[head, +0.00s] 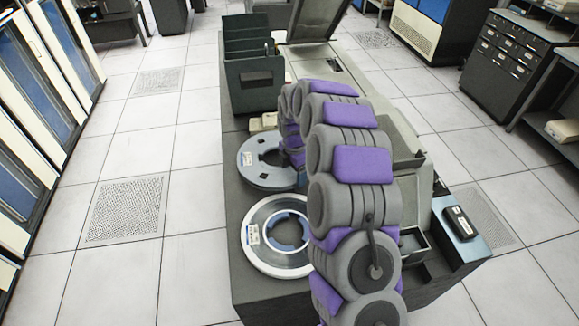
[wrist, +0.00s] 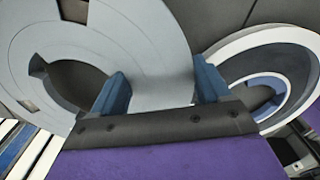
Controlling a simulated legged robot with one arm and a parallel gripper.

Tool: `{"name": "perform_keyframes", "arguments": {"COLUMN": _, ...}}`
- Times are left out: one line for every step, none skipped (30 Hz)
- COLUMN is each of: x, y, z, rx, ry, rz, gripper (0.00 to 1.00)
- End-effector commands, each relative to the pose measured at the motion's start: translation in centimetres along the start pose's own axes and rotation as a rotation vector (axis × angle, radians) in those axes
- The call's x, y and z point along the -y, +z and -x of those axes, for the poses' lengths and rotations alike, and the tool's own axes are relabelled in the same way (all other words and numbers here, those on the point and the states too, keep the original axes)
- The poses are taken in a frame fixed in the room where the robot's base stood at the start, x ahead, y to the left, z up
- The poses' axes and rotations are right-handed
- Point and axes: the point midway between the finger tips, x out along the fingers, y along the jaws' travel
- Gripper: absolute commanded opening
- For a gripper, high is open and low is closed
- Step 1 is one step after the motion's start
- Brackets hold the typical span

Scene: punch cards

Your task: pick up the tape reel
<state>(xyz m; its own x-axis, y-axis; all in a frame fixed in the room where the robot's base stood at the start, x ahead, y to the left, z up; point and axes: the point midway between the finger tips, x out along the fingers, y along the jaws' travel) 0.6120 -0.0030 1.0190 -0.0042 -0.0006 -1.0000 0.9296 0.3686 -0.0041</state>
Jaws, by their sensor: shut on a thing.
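A grey tape reel (head: 254,174) with a white label and a central opening is at the left edge of the dark worktop. It fills the upper left of the wrist view (wrist: 150,45). My gripper (wrist: 160,70) is shut on this reel's ring, one blue finger at the inner opening and the other at the outer edge. In the head view my arm hides the fingers and the reel's right side. I cannot tell whether the reel touches the worktop. A second reel, white-rimmed with a blue hub (head: 257,254), lies nearer; it also shows in the wrist view (wrist: 285,40).
A dark divided file box (head: 254,82) stands behind the grey reel. A small beige item (head: 262,122) lies between them. A black handheld object (head: 460,221) lies on the blue-grey surface at right. Blue-fronted cabinets line the left. The tiled floor left of the worktop is clear.

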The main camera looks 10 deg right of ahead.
Motion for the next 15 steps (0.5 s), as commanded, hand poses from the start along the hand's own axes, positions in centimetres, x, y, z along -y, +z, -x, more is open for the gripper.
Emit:
{"name": "perform_keyframes", "arguments": {"x": 0.4, "y": 0.1, "z": 0.3, "rx": 0.001, "ry": 0.005, "rz": -0.002, "gripper": 0.17}}
{"name": "perform_keyframes", "arguments": {"x": 0.7, "y": 0.1, "z": 0.4, "rx": 0.002, "ry": 0.006, "rz": -0.002, "gripper": 0.17}}
{"name": "perform_keyframes", "arguments": {"x": 1.1, "y": 0.0, "z": 0.4, "rx": 0.002, "ry": 0.006, "rz": -0.001, "gripper": 0.17}}
{"name": "perform_keyframes", "arguments": {"x": 1.4, "y": 0.0, "z": 0.3, "rx": 0.001, "ry": 0.004, "rz": -0.001, "gripper": 0.17}}
{"name": "perform_keyframes", "arguments": {"x": 1.8, "y": -0.1, "z": 0.3, "rx": 0.001, "ry": 0.003, "rz": -0.001, "gripper": 0.17}}
{"name": "perform_keyframes", "arguments": {"x": 2.2, "y": -0.1, "z": 0.4, "rx": 0.001, "ry": 0.003, "rz": -0.001, "gripper": 0.17}}
{"name": "perform_keyframes", "arguments": {"x": 2.5, "y": 0.0, "z": 0.4, "rx": 0.001, "ry": 0.003, "rz": -0.002, "gripper": 0.17}}
{"name": "perform_keyframes", "arguments": {"x": 2.8, "y": 0.0, "z": 0.5, "rx": 0.001, "ry": 0.003, "rz": -0.002, "gripper": 0.17}}
{"name": "perform_keyframes", "arguments": {"x": 3.2, "y": -0.1, "z": 0.5, "rx": 0.001, "ry": 0.002, "rz": -0.002, "gripper": 0.17}}
{"name": "perform_keyframes", "arguments": {"x": 3.5, "y": -0.1, "z": 0.5, "rx": 0.0, "ry": 0.002, "rz": -0.002, "gripper": 0.17}}
{"name": "perform_keyframes", "arguments": {"x": 3.9, "y": -0.1, "z": 0.6, "rx": 0.0, "ry": 0.003, "rz": -0.001, "gripper": 0.17}}
{"name": "perform_keyframes", "arguments": {"x": 4.3, "y": -0.2, "z": 0.6, "rx": 0.001, "ry": 0.004, "rz": 0.0, "gripper": 0.17}}
{"name": "perform_keyframes", "arguments": {"x": 4.5, "y": -0.1, "z": 0.7, "rx": 0.002, "ry": 0.006, "rz": 0.0, "gripper": 0.17}}
{"name": "perform_keyframes", "arguments": {"x": 4.9, "y": -0.1, "z": 0.7, "rx": 0.003, "ry": 0.006, "rz": -0.001, "gripper": 0.17}}
{"name": "perform_keyframes", "arguments": {"x": 5.3, "y": -0.1, "z": 0.8, "rx": 0.002, "ry": 0.006, "rz": -0.001, "gripper": 0.17}}
